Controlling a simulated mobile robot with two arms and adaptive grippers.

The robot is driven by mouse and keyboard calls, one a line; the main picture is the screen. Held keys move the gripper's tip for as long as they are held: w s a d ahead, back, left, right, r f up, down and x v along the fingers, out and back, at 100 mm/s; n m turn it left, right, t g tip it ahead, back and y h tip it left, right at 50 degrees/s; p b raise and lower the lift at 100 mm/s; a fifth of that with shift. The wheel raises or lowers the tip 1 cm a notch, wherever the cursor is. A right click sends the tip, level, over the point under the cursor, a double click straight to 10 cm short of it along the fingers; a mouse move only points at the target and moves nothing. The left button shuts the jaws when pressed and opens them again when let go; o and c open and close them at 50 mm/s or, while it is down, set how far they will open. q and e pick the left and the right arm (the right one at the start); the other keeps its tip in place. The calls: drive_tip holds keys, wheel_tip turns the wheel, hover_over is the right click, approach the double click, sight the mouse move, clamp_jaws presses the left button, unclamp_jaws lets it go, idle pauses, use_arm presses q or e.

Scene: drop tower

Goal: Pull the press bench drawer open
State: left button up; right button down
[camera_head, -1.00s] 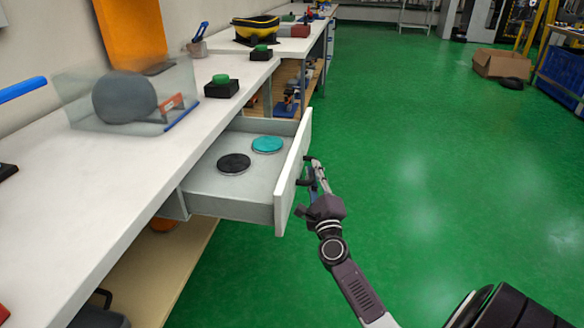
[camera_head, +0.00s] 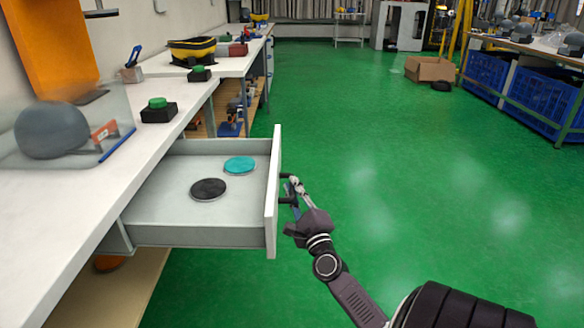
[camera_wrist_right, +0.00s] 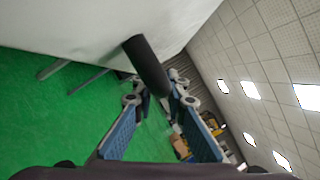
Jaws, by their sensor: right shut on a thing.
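The press bench drawer (camera_head: 160,226) stands pulled well out from under the white bench top (camera_head: 50,225). A black disc (camera_head: 208,189) and a teal disc (camera_head: 240,165) lie flat inside it. My right gripper (camera_head: 292,190) is at the outer side of the drawer front (camera_head: 272,195), shut on the dark bar handle. In the right wrist view the black handle (camera_wrist_right: 145,62) runs between the two blue-padded fingers of the gripper (camera_wrist_right: 160,110), in front of the white drawer front (camera_wrist_right: 100,30). My left gripper is not in view.
Green-button boxes (camera_head: 158,110) and a yellow-black bin (camera_head: 192,50) stand farther along. The green floor (camera_head: 400,180) right of the drawer is clear. A cardboard box (camera_head: 430,69) lies far back.

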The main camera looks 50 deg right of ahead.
drive_tip(key=c, duration=1.9)
unclamp_jaws()
drive_tip(key=shift+c, duration=0.2)
drive_tip(key=shift+s, duration=0.1)
drive_tip(key=v, duration=1.2)
drive_tip(key=shift+f, duration=0.2)
